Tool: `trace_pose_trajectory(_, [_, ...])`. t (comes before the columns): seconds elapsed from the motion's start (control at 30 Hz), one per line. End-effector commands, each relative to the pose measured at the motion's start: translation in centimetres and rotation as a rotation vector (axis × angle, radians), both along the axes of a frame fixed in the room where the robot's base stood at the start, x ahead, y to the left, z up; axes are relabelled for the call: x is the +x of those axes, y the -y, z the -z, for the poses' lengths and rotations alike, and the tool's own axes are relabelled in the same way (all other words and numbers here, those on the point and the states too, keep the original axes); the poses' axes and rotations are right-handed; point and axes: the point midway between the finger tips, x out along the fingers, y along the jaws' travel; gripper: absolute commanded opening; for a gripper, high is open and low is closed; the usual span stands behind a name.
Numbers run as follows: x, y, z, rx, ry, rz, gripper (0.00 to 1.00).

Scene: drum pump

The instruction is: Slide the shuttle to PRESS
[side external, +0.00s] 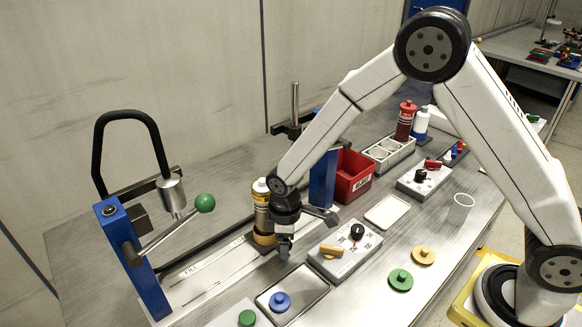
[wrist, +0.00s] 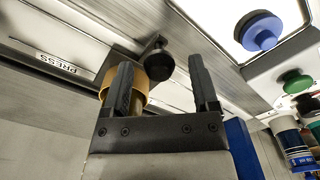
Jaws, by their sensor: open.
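The shuttle's orange holder (side external: 263,240) is on the long rail, with a white-capped, yellow-labelled bottle (side external: 262,208) appearing above it. In the wrist view the orange holder (wrist: 139,88) is partly hidden behind a finger, and a black knob (wrist: 160,65) on a short arm stands beside it. My gripper (wrist: 162,85) is open, pointing down, with the knob showing between its fingertips. In the side view my gripper (side external: 284,245) is low in front of the holder and hides the knob. Contact cannot be told. The PRESS label (wrist: 57,62) lies along the rail in the wrist view.
A blue post with a green-ball lever (side external: 205,203) stands left; another blue post (side external: 322,180) stands behind my wrist. A tray with a blue lid (side external: 280,302) and a grey knob box (side external: 345,252) are close in front. A red bin (side external: 352,176) is behind.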

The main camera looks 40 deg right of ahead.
Motion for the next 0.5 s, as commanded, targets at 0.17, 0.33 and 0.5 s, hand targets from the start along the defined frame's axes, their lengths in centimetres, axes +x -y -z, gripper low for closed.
trace_pose_trajectory(0.17, [0.0,0.0,-1.4,0.001,0.002,0.000,0.77])
trace_pose_trajectory(0.33, [0.1,0.0,-3.3,0.001,0.004,0.000,0.77])
trace_pose_trajectory(0.5, [0.1,0.0,-5.3,0.001,0.004,0.000,0.77])
